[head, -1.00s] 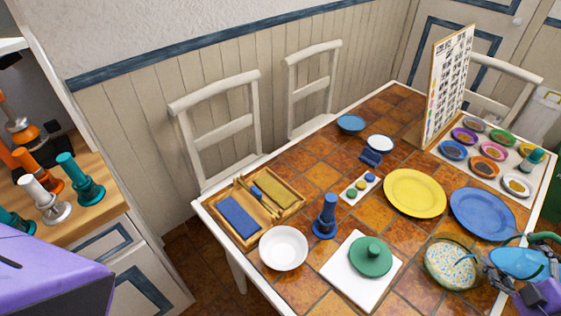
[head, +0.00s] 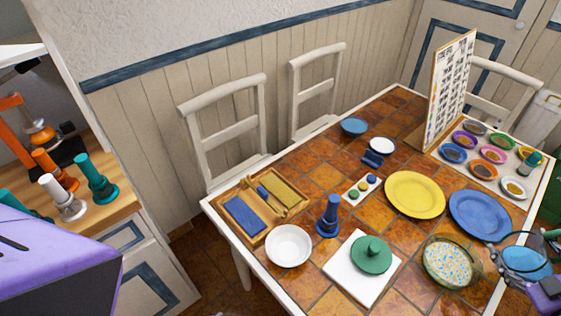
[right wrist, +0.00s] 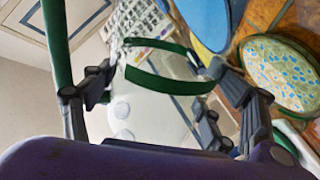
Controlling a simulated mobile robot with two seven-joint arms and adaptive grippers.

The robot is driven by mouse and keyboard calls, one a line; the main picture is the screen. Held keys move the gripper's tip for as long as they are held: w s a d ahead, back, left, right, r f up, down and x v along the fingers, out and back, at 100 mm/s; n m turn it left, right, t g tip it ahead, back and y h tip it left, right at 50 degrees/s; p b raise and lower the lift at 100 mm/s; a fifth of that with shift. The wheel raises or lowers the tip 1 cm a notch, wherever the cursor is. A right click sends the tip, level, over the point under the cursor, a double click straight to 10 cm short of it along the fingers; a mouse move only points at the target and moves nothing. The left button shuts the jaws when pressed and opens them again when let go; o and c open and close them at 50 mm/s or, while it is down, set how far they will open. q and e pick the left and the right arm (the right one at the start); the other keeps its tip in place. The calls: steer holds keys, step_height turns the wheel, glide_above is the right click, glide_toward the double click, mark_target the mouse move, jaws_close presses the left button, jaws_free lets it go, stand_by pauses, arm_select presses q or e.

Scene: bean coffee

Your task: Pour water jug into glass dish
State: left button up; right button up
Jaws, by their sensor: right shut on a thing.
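The water jug (head: 525,261), clear with blue water in it, is at the right edge of the head view. My right gripper (head: 547,262) is shut on it. In the right wrist view a green band (right wrist: 165,82) of the held jug crosses between the fingers (right wrist: 165,88), and its clear body is hard to make out. The round glass dish (head: 449,261) stands on the table just left of the jug, with pale blue and yellow speckles in it. It also shows in the right wrist view (right wrist: 283,72). My left gripper is out of view.
A blue plate (head: 479,215) and a yellow plate (head: 414,194) lie behind the dish. A white bowl (head: 289,246) stands farther left. Small coloured bowls (head: 484,170) sit at the back right.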

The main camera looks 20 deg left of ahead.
mark_target(549, 262)
steer(key=shift+d+r+m, duration=0.1)
steer(key=shift+d+m, duration=0.45)
steer(key=shift+m, duration=0.15)
steer(key=d+m, duration=0.1)
steer(key=d+m+y+b, duration=0.1)
steer(key=d+m, duration=0.1)
steer(key=shift+w+t, duration=0.2)
steer(key=shift+t, duration=0.2)
steer(key=shift+d+m+y+b, duration=0.3)
steer(key=shift+d+m, duration=0.05)
steer(key=shift+m, duration=0.45)
steer(key=shift+d+f+m+b, duration=0.2)
steer(key=shift+f+m+b, duration=0.1)
steer(key=shift+f+m, duration=0.1)
steer(key=shift+d+t, duration=0.1)
steer(key=shift+t, duration=0.2)
steer(key=shift+w+d+m, duration=0.1)
steer(key=shift+m, duration=0.4)
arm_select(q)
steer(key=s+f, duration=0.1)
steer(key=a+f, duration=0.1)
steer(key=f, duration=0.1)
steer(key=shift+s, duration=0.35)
arm_select(e)
steer(key=shift+r, duration=0.1)
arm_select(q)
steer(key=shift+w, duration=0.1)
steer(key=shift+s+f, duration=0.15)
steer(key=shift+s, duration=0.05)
